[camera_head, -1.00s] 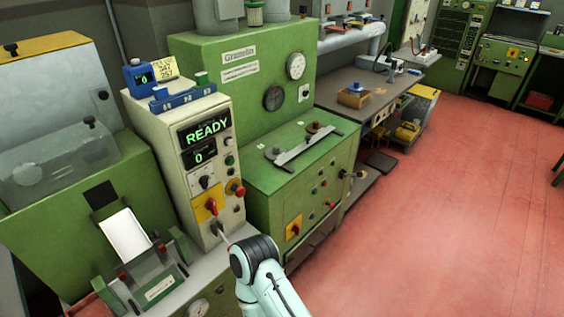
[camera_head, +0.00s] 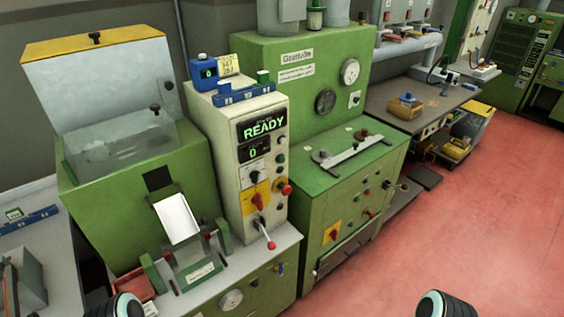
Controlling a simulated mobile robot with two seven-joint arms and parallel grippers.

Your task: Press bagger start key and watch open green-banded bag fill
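The control cabinet (camera_head: 243,195) is a cream box, and its screen (camera_head: 263,126) shows READY in green. A smaller display (camera_head: 253,152) below it reads 0. Its front has several knobs and buttons, including a red one (camera_head: 284,188) and a small green one (camera_head: 279,157); I cannot tell which is the start key. Left of it a pale chute (camera_head: 177,220) slopes down to a green-sided holder (camera_head: 199,269). A greyish see-through shape sits in the holder; I cannot tell whether it is the green-banded bag. Only dark arm parts show at the bottom edge; neither gripper is visible.
A red-knobbed lever (camera_head: 271,244) sticks out in front of the cabinet. A green machine (camera_head: 325,185) with gauges stands to the right, and a hopper (camera_head: 130,150) with a raised yellow-edged lid to the left. The red floor (camera_head: 480,220) at right is clear.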

